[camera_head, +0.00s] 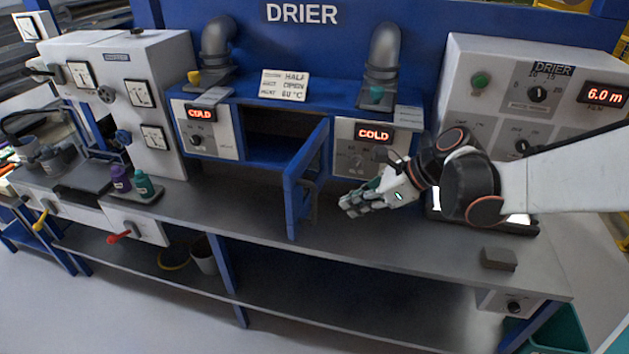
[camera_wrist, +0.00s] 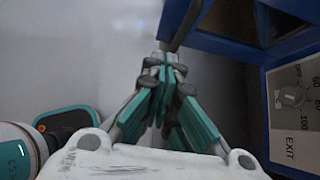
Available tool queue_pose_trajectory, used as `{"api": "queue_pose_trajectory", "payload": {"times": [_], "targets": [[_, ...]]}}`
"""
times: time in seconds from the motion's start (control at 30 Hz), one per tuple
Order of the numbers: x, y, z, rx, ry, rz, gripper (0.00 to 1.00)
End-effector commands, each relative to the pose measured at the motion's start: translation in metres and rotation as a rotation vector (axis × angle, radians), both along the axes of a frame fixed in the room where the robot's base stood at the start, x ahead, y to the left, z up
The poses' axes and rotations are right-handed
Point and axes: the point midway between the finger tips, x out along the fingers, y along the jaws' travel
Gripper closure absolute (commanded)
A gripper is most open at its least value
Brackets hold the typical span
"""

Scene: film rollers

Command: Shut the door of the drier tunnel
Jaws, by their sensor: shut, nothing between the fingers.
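The drier tunnel (camera_head: 262,152) is a blue cabinet with a dark opening between two grey panels. Its blue-framed door (camera_head: 291,207) stands open, swung out over the bench from the right side of the opening. A grey handle (camera_head: 311,206) is on the door's right-hand face. My gripper (camera_head: 346,206) is shut and empty, low over the bench just right of the door. In the wrist view my gripper's closed fingers (camera_wrist: 166,62) point at a dark grey bar (camera_wrist: 181,24), probably the handle. I cannot tell whether they touch. The blue door edge (camera_wrist: 222,47) shows beside it.
Panels reading COLD (camera_head: 372,145) flank the opening. A grey control box (camera_head: 470,105) stands behind my arm. Purple (camera_head: 121,178) and teal (camera_head: 142,184) bottles stand on the left. A dark block (camera_head: 498,259) lies at the front right. The bench (camera_head: 235,206) left of the door is clear.

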Motion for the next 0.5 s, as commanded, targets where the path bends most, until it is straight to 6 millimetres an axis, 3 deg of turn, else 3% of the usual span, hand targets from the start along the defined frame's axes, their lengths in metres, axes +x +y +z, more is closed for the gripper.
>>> {"api": "queue_pose_trajectory", "payload": {"times": [0.5], "targets": [[0.026, 0.058, -0.066, -0.003, -0.002, 0.006, 1.0]]}}
